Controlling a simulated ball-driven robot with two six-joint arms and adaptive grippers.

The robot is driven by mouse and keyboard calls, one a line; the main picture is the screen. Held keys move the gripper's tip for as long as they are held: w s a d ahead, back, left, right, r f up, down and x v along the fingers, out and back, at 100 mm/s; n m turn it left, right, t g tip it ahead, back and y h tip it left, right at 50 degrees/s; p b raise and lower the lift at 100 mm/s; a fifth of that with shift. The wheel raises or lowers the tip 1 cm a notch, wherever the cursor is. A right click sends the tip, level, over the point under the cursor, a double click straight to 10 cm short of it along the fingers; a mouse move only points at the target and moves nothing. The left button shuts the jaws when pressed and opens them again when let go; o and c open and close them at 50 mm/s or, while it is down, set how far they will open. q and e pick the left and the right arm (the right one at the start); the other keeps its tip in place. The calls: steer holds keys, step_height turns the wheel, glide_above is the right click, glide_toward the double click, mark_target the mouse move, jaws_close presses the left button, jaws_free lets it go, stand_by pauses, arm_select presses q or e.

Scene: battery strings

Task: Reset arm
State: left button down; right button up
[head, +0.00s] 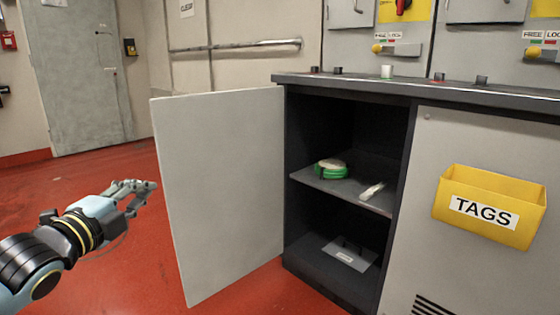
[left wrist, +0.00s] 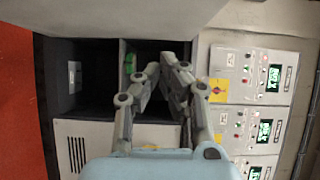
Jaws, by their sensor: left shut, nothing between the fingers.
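My left gripper (head: 148,187) is in the head view at the lower left, just left of the open cabinet door (head: 222,190), with clear air around it. It is shut with nothing in it. In the left wrist view its fingers (left wrist: 168,62) stand in front of the open cabinet. My right gripper is not in either view.
The open cabinet holds a green round item (head: 331,170) and a small white item (head: 372,190) on its shelf (head: 345,192). A grey plate (head: 349,255) lies below. A yellow TAGS bin (head: 489,205) hangs on the closed panel. Red floor (head: 90,215) is clear at left.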

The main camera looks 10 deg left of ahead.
arm_select(q)
steer(key=s+d+f+n+g+y, duration=0.1)
steer(key=s+f+n+g, duration=0.3)
steer(key=s+f, duration=0.65)
steer(key=s+d+f+n+g+y, duration=0.1)
steer(key=s+f+n+g, duration=0.25)
steer(key=s+f, duration=0.7)
steer(key=s+f+n+g+p, duration=0.3)
steer(key=s+f+p, duration=0.2)
steer(key=s, duration=0.6)
steer(key=s+f+n+g+p, duration=0.3)
steer(key=s+f+n+p, duration=0.1)
steer(key=s, duration=0.8)
steer(key=s+f+n+g+p, duration=0.4)
steer(key=s+f+p, duration=0.3)
steer(key=s, duration=0.5)
steer(key=shift+d+y, duration=0.3)
steer(key=shift+d, duration=0.1)
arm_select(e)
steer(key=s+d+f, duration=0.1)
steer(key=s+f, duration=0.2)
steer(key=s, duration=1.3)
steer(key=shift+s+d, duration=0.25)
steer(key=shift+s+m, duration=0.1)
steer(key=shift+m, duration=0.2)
